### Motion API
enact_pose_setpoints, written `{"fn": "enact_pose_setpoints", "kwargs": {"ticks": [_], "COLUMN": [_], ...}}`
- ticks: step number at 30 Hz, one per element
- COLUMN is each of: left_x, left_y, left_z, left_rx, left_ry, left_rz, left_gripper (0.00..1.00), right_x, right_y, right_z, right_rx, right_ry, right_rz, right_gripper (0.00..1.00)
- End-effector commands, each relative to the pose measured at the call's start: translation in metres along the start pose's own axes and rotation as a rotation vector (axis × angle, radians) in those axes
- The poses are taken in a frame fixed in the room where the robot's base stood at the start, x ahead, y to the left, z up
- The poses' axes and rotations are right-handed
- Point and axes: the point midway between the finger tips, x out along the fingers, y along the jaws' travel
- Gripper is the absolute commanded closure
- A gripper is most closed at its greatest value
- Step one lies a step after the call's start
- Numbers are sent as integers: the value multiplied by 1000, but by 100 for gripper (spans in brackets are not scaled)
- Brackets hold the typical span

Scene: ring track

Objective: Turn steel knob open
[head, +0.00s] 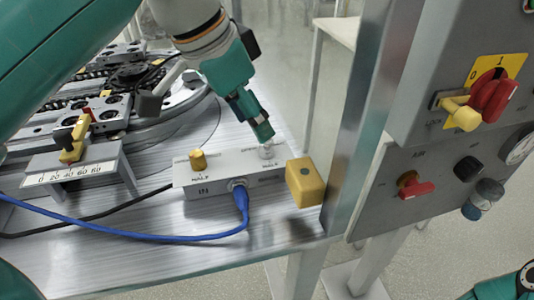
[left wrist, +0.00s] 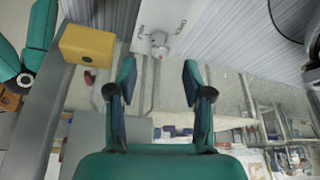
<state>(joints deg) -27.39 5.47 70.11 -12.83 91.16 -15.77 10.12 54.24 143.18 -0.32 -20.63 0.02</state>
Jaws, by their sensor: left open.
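The steel knob (head: 267,151) stands on the right end of a grey box (head: 222,181) on the metal table. My left gripper (head: 264,138) is right above it, pointing down, and its near finger overlaps the knob's top in the head view. In the left wrist view the gripper (left wrist: 160,68) is open with nothing held. The knob (left wrist: 158,40) shows there beyond the fingertips, roughly centred between them. Whether a finger touches it I cannot tell.
A brass knob (head: 198,160) stands on the box's left end, and a blue cable (head: 241,204) plugs into its front. A yellow block (head: 305,182) sits close at the right, beside a metal post (head: 357,120). A control panel with a red switch (head: 416,188) is farther right.

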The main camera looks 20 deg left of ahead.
Motion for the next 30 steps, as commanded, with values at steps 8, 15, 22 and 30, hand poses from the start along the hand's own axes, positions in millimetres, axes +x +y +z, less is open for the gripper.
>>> {"fn": "enact_pose_setpoints", "kwargs": {"ticks": [8, 15, 22, 30], "left_x": [49, 59, 59, 58], "left_y": [0, 0, -1, -1], "left_z": [2, 1, 1, 1], "left_rx": [-2, -3, -3, -4], "left_ry": [-1, 0, 0, 0], "left_rz": [0, 0, 0, -1], "left_gripper": [50, 50, 50, 93], "right_x": [26, 30, 29, 29], "right_y": [9, 11, 10, 10], "right_z": [0, 0, 0, 0], "right_rx": [0, 0, 0, 0], "right_ry": [0, 0, 0, 0], "right_rz": [0, 0, 0, 0], "right_gripper": [75, 75, 75, 75]}}
